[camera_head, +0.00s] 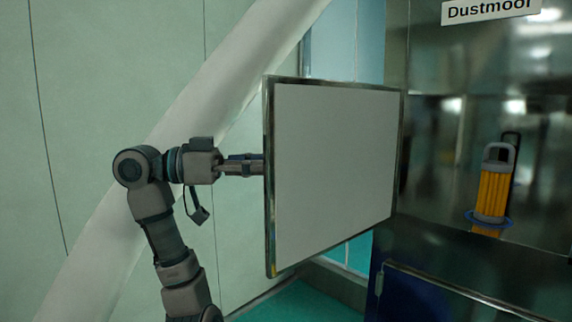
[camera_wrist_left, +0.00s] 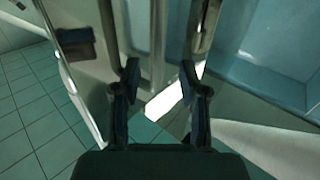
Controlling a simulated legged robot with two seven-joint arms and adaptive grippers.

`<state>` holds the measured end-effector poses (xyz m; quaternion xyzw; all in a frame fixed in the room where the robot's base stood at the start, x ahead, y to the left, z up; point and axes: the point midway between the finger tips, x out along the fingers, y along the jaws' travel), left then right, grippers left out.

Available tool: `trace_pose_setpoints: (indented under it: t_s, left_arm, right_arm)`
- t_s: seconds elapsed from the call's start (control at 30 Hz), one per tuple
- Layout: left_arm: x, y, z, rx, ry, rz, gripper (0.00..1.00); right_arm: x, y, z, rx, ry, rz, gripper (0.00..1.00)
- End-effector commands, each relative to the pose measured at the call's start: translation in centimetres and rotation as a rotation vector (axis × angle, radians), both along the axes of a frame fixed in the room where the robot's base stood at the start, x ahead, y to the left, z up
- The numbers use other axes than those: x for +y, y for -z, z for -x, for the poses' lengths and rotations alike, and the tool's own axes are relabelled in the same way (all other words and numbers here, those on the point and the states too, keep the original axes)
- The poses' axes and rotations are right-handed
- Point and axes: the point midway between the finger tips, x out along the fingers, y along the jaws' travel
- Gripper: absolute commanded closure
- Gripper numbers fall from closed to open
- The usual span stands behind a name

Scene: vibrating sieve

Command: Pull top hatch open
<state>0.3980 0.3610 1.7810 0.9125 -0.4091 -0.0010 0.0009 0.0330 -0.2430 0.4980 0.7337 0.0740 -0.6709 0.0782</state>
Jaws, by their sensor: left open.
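The top hatch (camera_head: 335,165) is a pale grey panel with a shiny metal frame, seen in the middle of the head view. It stands swung out from the dark cabinet front, and its right edge is nearest the cabinet. My left gripper (camera_head: 248,165) reaches in from the left to the hatch's left edge; its tips are hidden or hard to make out there. In the left wrist view my left gripper (camera_wrist_left: 156,82) has its two fingers apart, with nothing clearly held between them. Whether a finger touches the hatch cannot be told. My right gripper is not in view.
A lower metal-edged panel (camera_head: 465,295) is at bottom right. A thick pale diagonal pipe (camera_head: 225,80) runs behind my left arm.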

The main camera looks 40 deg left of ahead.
Motion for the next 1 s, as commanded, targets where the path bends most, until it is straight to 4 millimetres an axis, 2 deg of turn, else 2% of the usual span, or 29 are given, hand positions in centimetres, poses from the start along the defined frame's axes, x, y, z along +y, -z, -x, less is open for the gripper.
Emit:
trace_pose_setpoints:
  t_s: [0.1, 0.33, 1.0]
  left_arm:
    - [2.2, 0.0, 1.8, -0.001, -0.002, 0.003, 0.57]
    - [4.6, 0.1, 3.9, 0.001, 0.000, 0.000, 0.57]
    - [5.1, 0.1, 4.3, 0.002, 0.000, -0.001, 0.57]
  right_arm:
    - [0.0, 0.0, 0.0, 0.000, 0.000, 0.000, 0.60]
    - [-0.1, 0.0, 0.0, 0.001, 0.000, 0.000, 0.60]
    - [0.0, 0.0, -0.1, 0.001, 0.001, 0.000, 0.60]
